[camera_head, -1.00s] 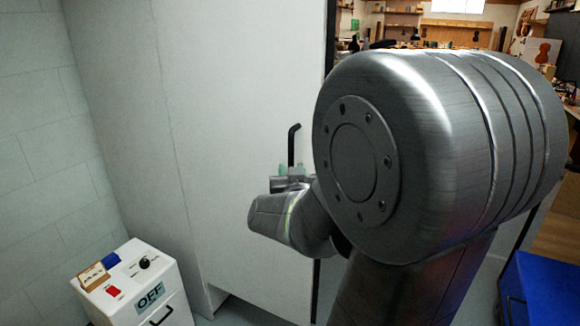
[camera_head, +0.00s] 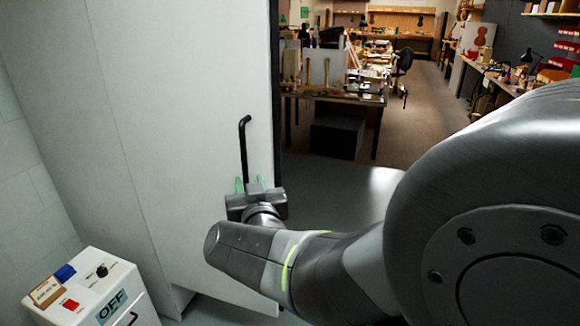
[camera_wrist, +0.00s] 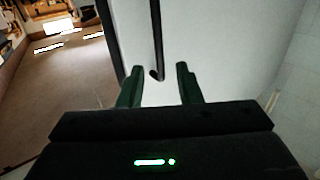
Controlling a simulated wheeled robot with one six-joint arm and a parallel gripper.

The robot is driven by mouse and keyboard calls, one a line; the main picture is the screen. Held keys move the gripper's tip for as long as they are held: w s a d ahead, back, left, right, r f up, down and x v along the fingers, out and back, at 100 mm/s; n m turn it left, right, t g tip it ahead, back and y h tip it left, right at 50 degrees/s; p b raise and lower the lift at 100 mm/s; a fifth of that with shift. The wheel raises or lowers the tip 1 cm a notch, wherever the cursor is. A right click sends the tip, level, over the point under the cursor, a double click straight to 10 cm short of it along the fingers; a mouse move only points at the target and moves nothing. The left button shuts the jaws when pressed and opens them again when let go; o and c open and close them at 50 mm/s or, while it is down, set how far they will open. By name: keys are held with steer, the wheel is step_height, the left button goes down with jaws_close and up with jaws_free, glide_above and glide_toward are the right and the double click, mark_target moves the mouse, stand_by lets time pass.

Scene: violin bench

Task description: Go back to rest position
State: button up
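My gripper (camera_head: 251,185) is in front of a tall white door (camera_head: 190,130), near the lower end of its black bar handle (camera_head: 244,150). In the wrist view, the two green fingers of my gripper (camera_wrist: 159,84) stand apart with a clear gap. The lower end of the handle (camera_wrist: 157,50) shows beyond and between the fingertips, and I see nothing held. Whether a fingertip touches the handle cannot be told. My arm reaches in from the right in the head view.
A white box (camera_head: 95,290) marked OFF, with a red switch and a black knob, stands at the lower left. Right of the door's edge, a workshop opens up with a cluttered bench (camera_head: 335,97) and a chair (camera_head: 403,62). The floor (camera_head: 340,190) before the bench is clear.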

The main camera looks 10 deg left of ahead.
mark_target(243, 158)
steer(key=x, duration=1.3)
steer(key=shift+w+a, duration=0.15)
steer(key=shift+w, duration=0.25)
